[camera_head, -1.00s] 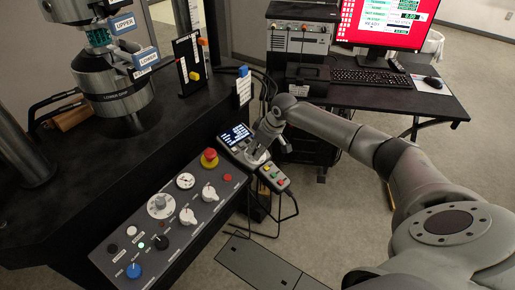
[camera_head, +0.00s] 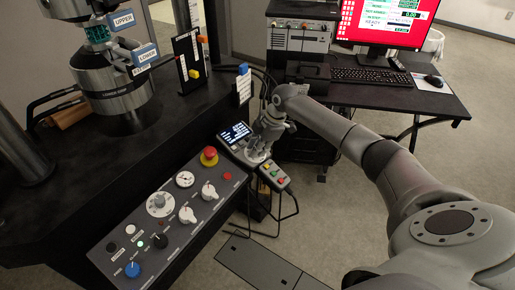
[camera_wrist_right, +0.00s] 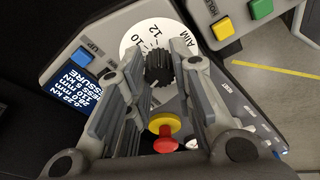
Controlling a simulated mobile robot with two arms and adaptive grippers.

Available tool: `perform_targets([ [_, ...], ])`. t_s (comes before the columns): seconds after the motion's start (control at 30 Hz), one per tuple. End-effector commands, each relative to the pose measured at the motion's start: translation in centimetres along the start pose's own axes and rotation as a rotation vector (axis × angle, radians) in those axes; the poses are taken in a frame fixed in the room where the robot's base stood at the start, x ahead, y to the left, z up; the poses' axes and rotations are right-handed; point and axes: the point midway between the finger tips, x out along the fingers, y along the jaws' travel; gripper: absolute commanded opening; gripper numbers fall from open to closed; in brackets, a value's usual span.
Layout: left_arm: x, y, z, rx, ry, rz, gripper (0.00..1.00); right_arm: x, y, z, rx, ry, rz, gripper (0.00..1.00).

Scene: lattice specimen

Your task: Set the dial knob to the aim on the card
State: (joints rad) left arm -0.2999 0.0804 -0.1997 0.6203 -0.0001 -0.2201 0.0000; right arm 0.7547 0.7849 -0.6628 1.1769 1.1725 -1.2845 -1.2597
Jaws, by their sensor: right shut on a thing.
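The dial knob (camera_wrist_right: 159,71) is black and ribbed, and sits on a white round scale (camera_wrist_right: 146,39) marked 10, 12 and AIM. My right gripper (camera_wrist_right: 160,64) is around the knob, shut on it, with one finger on each side. In the head view my right gripper (camera_head: 258,153) reaches down onto the small console with the lit display (camera_head: 235,133), and hides the knob there. Part of the scale is hidden by the fingers. A white card with small print (camera_head: 243,91) stands behind the console; its text is unreadable. My left gripper is not in view.
A pendant with coloured buttons (camera_head: 272,177) is close beside the console. The grey control panel (camera_head: 208,237) with a red stop button (camera_head: 209,156) lies to the left. A desk (camera_head: 425,100) with a keyboard and monitor is behind my right arm.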

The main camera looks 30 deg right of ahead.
Motion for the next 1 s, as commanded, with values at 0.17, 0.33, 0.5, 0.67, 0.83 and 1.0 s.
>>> perform_targets([
  [0.17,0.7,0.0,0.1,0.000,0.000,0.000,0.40,0.1,0.0,0.0,-0.164,0.000,-0.022,0.00],
  [0.33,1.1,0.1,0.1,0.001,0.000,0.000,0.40,0.1,0.0,0.0,-0.324,0.000,-0.042,0.00],
  [0.5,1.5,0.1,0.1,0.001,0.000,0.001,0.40,0.1,0.0,0.1,-0.467,0.000,-0.062,0.00],
  [0.67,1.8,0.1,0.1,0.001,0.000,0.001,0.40,0.1,0.0,0.0,-0.579,0.000,-0.076,0.00],
  [0.83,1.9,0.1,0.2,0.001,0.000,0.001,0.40,0.0,0.0,0.0,-0.666,0.000,-0.087,0.00],
  [1.0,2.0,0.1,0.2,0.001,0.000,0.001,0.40,0.0,0.0,0.0,-0.719,0.000,-0.094,0.00],
])
